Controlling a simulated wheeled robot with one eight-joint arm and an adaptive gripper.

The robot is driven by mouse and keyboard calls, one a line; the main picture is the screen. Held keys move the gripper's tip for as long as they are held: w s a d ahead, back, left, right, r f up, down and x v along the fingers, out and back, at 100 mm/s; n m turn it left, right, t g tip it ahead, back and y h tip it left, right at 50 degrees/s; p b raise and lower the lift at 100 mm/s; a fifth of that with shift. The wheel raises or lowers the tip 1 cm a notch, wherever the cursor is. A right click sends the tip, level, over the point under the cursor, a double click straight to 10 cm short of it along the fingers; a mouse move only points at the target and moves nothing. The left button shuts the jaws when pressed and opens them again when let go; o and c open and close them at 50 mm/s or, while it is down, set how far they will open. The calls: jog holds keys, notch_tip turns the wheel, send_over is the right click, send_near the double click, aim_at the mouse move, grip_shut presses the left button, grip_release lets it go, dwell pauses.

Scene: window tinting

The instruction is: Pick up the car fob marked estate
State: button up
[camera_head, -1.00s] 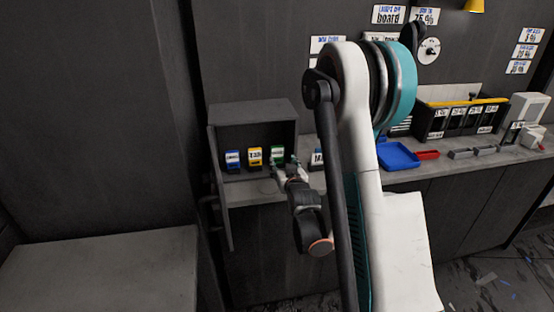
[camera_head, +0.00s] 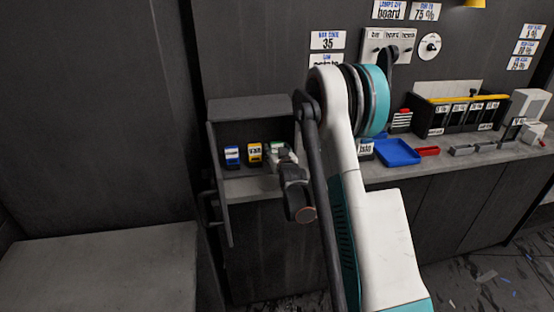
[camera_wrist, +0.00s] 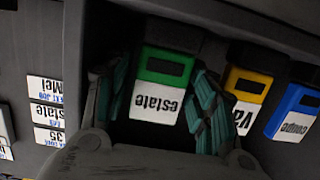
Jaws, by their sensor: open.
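The estate fob (camera_wrist: 160,85) is green with a white label reading "estate", upside down in the wrist view. It stands in an open grey cabinet, and in the head view its green top (camera_head: 278,147) shows partly behind my gripper. My gripper (camera_wrist: 165,104) is open, with one teal-padded finger on each side of the estate fob. I cannot tell whether the pads touch it. A yellow fob (camera_wrist: 246,92) labelled "Va…" and a blue fob (camera_wrist: 295,110) labelled "coupe" stand beside it. They also show in the head view, yellow (camera_head: 255,153) and blue (camera_head: 232,156).
The cabinet (camera_head: 248,105) has walls and a top close around the fobs, and its door (camera_head: 221,190) hangs open at left. A blue tray (camera_head: 397,152), a red tray (camera_head: 428,151) and bins (camera_head: 460,115) stand on the counter to the right.

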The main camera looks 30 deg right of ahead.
jog(key=c, duration=0.9)
jog(key=shift+r, duration=0.1)
